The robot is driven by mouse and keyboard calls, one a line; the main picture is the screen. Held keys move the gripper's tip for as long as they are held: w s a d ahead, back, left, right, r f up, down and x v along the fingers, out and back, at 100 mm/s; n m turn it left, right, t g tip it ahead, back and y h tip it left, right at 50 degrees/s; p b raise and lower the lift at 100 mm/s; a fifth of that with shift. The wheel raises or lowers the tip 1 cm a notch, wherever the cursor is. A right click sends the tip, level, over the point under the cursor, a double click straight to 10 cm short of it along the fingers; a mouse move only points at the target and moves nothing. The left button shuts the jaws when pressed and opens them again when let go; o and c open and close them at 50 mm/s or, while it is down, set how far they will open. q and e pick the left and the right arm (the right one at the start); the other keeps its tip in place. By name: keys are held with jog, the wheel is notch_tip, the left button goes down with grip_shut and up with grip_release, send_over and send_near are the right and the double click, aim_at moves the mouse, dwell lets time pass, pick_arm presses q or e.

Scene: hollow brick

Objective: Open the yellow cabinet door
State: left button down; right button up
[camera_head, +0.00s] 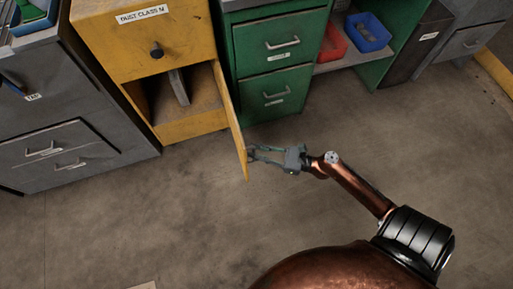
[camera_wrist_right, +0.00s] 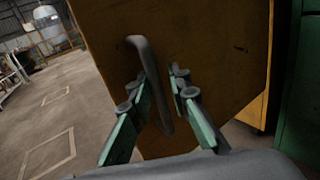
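The yellow cabinet (camera_head: 186,40) stands at the upper left of the head view. Its lower door (camera_head: 232,120) is swung well out, seen nearly edge-on, and the inside shows with a grey board-like item (camera_head: 179,87) in it. My right gripper (camera_head: 254,154) is at the outer face of the door, near its free edge. In the right wrist view the door (camera_wrist_right: 210,60) fills the middle, and its grey bar handle (camera_wrist_right: 152,75) lies between the parted fingers (camera_wrist_right: 160,82). A gap shows beside the handle; contact is unclear. My left gripper is out of view.
A green drawer cabinet (camera_head: 279,62) stands right of the yellow one, close to the open door. Grey drawers (camera_head: 60,140) stand at left. A shelf holds a red bin (camera_head: 331,42) and a blue bin (camera_head: 368,32). The floor in front (camera_head: 150,220) is mostly clear.

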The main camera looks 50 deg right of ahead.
jog(key=v, duration=1.2)
dwell(0.4)
